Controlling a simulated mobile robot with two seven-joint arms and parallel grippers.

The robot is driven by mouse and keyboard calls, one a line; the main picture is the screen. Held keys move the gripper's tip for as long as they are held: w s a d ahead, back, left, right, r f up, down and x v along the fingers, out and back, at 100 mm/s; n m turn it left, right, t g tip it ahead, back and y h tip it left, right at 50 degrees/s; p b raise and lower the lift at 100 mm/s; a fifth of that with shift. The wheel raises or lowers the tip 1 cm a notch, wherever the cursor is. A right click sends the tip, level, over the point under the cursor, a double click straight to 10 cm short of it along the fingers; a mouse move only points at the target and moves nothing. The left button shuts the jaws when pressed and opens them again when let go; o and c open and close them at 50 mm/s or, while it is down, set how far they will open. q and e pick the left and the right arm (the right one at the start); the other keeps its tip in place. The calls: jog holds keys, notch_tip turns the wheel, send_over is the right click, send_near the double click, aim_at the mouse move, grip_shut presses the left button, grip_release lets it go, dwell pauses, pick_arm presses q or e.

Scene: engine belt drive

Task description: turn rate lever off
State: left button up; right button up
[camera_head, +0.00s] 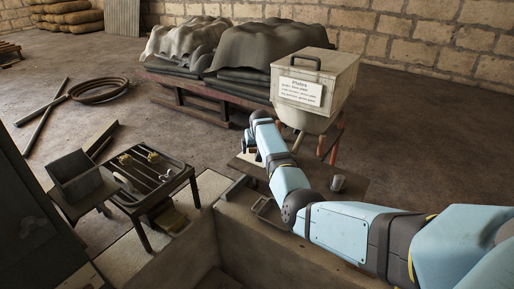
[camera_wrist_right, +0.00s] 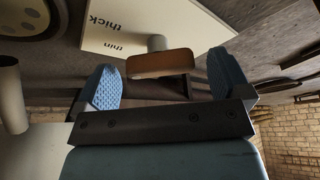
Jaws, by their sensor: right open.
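The rate lever's tan grip (camera_wrist_right: 162,64) is on a short pale stem in the right wrist view. Behind it is a white plate (camera_wrist_right: 130,28) printed "thick" and "thin". My right gripper (camera_wrist_right: 160,76) is open, with one blue finger pad on each side of the grip and visible gaps between. The grip appears to lie between or just beyond the fingertips; contact is not seen. In the head view, my right arm reaches to the lower left of a pale hopper (camera_head: 337,78) with a sign, and the lever cannot be made out there. My left gripper is out of view.
A low-walled pit (camera_head: 262,238) lies in front. A dark slotted table (camera_head: 152,178) stands at left, and covered stacks (camera_head: 262,48) sit on a pallet behind. Open floor lies to the right.

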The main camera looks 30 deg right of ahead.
jog(key=c, duration=0.9)
jog(key=shift+d+r+n+p, duration=0.1)
jog(key=shift+n+p, duration=0.55)
jog(key=shift+n, duration=0.05)
jog(key=shift+c, duration=0.2)
jog(key=shift+n+y+p, duration=0.6)
jog(key=shift+n+p, duration=0.05)
jog(key=shift+n, duration=0.45)
jog(key=shift+n+y, duration=0.5)
jog(key=shift+n, duration=0.7)
jog(key=shift+n+y, duration=0.5)
jog(key=shift+n, duration=1)
jog(key=o, duration=0.9)
jog(key=shift+o, duration=0.2)
